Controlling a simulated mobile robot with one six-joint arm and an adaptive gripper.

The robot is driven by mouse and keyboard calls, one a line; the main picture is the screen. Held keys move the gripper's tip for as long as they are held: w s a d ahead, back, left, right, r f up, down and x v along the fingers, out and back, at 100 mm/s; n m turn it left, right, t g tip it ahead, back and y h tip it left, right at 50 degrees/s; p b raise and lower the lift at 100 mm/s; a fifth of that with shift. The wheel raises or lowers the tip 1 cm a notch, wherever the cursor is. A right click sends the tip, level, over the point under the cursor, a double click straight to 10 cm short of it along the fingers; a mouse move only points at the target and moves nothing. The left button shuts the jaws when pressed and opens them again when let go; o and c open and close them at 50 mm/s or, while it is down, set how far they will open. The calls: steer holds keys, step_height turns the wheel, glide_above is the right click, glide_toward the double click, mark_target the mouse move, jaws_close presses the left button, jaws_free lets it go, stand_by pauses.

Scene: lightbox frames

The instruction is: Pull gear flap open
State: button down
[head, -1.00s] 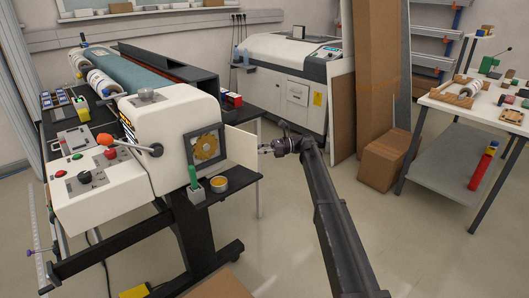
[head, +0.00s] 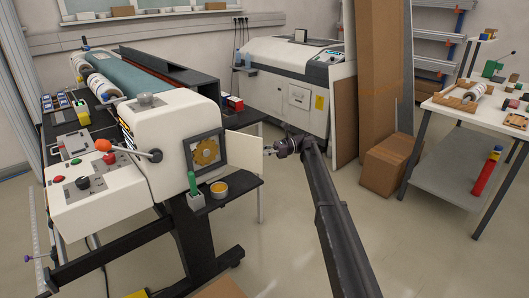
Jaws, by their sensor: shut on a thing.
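The gear flap (head: 245,149) is a white panel that stands open to the right of a dark square frame on the end of the white machine housing. Inside the frame a yellow gear (head: 206,153) shows uncovered. My gripper (head: 268,151) is at the flap's free right edge, shut on the flap. The fingertips are small here, so the exact grip point is hard to make out. My dark arm reaches up to it from the lower right.
A ledge below the frame holds a green-handled tool in a grey holder (head: 196,197) and a yellow-filled round tin (head: 219,189). A cardboard box (head: 388,166) stands on the floor to the right.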

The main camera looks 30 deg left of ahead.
steer(key=c, duration=0.5)
jaws_free()
steer(key=shift+s+a, duration=0.2)
steer(key=shift+a, duration=0.45)
steer(key=shift+c, duration=0.2)
steer(key=shift+o, duration=0.5)
steer(key=shift+s+a, duration=0.1)
steer(key=shift+d, duration=0.25)
steer(key=v, duration=1.2)
